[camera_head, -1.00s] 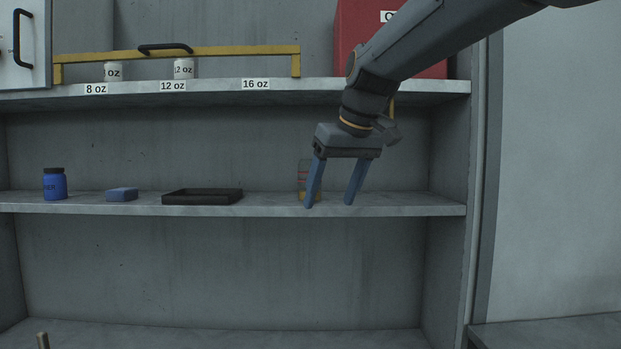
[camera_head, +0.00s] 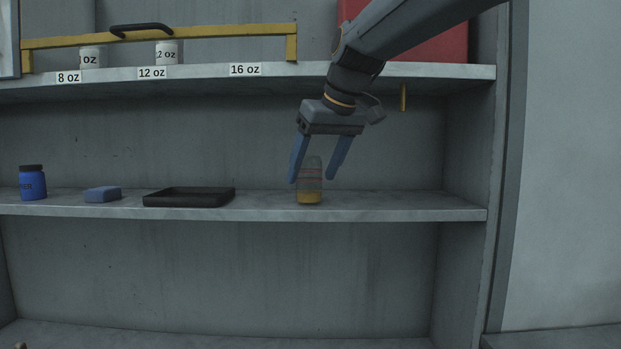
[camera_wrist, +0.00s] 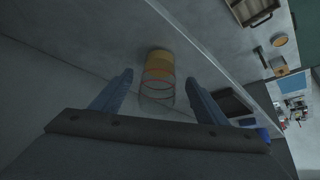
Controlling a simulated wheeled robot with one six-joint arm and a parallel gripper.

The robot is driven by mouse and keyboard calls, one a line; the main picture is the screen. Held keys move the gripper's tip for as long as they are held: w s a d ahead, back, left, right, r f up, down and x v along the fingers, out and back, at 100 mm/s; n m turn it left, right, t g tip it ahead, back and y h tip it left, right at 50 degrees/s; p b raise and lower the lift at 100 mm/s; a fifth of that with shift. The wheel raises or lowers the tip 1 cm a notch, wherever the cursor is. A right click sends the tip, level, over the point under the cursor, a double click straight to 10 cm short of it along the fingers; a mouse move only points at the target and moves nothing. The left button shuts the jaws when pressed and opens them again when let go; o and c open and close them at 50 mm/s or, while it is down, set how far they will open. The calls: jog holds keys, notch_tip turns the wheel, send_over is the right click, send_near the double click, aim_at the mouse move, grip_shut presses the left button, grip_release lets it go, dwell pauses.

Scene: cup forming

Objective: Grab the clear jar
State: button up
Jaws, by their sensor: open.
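The clear jar (camera_head: 310,182) stands upright on the middle shelf, with red lines around it and a yellow-orange layer at its bottom. It also shows in the wrist view (camera_wrist: 157,80), ahead of and between the finger lines. My gripper (camera_head: 312,181) is open and empty, with its blue fingers pointing down. In the head view the fingertips overlap the jar's upper part, one on each side. In the wrist view the gripper (camera_wrist: 161,78) has its fingers apart with the jar between them. I cannot tell whether either finger touches the jar.
On the same shelf (camera_head: 400,211), left of the jar, are a black tray (camera_head: 189,198), a blue block (camera_head: 102,194) and a blue bottle (camera_head: 33,184). The upper shelf (camera_head: 350,74) holds cups (camera_head: 166,54) behind a yellow bar (camera_head: 220,36). The shelf right of the jar is clear.

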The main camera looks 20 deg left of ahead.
aim_at(309, 184)
jog(key=shift+p+x, duration=0.75)
jog(key=shift+x, duration=1.55)
jog(key=shift+w, duration=0.1)
jog(key=c, duration=1.2)
jog(key=shift+r, duration=0.15)
